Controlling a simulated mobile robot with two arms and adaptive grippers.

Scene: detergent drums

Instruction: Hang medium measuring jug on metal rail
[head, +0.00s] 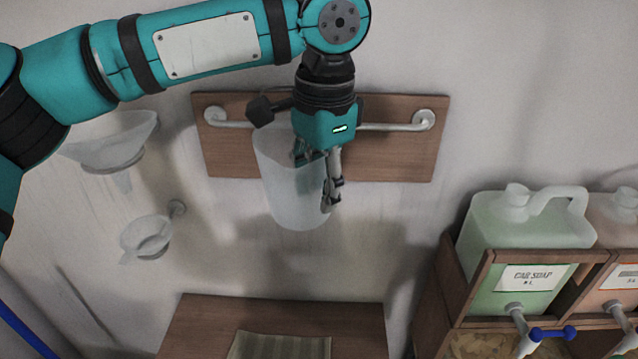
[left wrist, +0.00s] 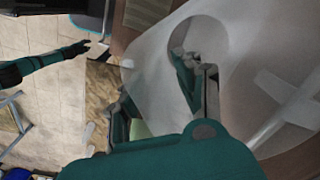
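The medium measuring jug (head: 283,195), translucent white, is in the air in front of the wooden backboard. The metal rail (head: 385,127) runs across that board, partly hidden behind the jug and gripper. My left gripper (head: 325,190) is at the jug's right side, with its fingers closed at the jug's wall; the exact grip and the handle are hard to make out. In the left wrist view the jug (left wrist: 235,40) fills the right part. My right gripper (left wrist: 82,47) seems to show small there at the upper left; its fingers are unclear.
A funnel (head: 110,140) and a small translucent vessel (head: 146,236) hang on the wall at left. A wooden surface (head: 215,315) with a striped mat (head: 280,346) is below. At right, a wooden rack (head: 455,285) holds a green soap drum (head: 525,230) and another drum.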

